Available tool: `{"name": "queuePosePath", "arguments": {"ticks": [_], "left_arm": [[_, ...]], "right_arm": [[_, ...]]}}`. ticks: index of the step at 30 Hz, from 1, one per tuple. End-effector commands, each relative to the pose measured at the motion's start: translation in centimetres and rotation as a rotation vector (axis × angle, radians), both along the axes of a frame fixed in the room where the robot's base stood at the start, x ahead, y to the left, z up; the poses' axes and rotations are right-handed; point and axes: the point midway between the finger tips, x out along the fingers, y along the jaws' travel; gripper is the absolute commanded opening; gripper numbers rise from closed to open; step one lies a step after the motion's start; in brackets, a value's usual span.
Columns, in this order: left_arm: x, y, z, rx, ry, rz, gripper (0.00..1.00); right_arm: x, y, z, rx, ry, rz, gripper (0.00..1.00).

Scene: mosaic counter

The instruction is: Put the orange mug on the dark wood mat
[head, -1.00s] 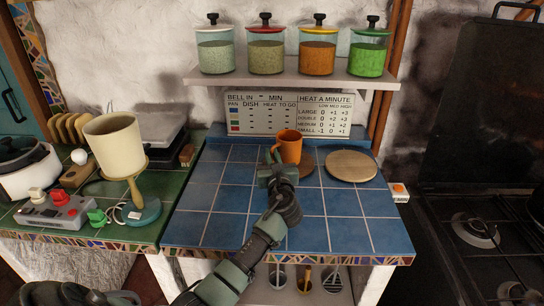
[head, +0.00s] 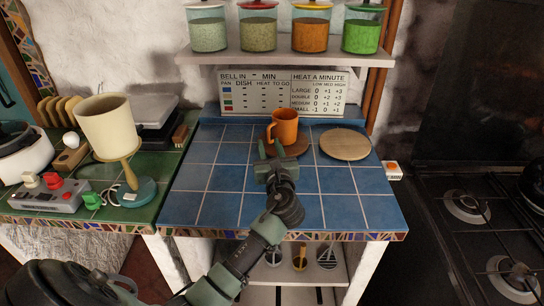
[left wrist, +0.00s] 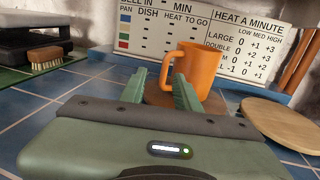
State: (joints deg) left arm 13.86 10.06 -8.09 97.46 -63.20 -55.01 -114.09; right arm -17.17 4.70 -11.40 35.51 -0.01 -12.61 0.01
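The orange mug (head: 285,126) stands upright on the dark wood mat (head: 300,149), near the back of the blue tiled counter. Its handle points left. In the left wrist view the mug (left wrist: 201,72) is just beyond the fingertips, with part of the dark mat (left wrist: 157,93) showing under it. My left gripper (head: 271,150) is in front of the mug and slightly left of it. Its green fingers (left wrist: 160,80) are apart with nothing between them, and they look clear of the mug. My right gripper is not in view.
A round light wood board (head: 346,144) lies right of the dark mat. A sign (head: 283,93) stands behind, under a shelf (head: 290,53) with jars. A cream lamp-like object (head: 106,127) stands left on green tiles. The front of the blue counter (head: 335,210) is clear.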

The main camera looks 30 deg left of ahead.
Motion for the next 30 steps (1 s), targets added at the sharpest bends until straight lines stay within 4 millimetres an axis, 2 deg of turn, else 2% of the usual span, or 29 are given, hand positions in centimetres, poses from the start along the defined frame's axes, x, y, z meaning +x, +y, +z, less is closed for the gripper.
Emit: {"name": "queuePosePath", "arguments": {"ticks": [3,10,27,30], "left_arm": [[-1.8,-1.7,-0.1,-0.002,-0.001,-0.002,0.32],[-3.7,-3.4,-0.1,-0.001,0.001,0.000,0.32],[-3.9,-3.6,0.0,-0.001,-0.001,0.001,0.32],[-3.9,-3.6,0.8,-0.001,-0.001,0.001,0.32]], "right_arm": [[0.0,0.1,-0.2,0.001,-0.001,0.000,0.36],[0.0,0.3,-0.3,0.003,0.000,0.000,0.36],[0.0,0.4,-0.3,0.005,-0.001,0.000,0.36],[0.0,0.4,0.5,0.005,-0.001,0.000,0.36]]}}
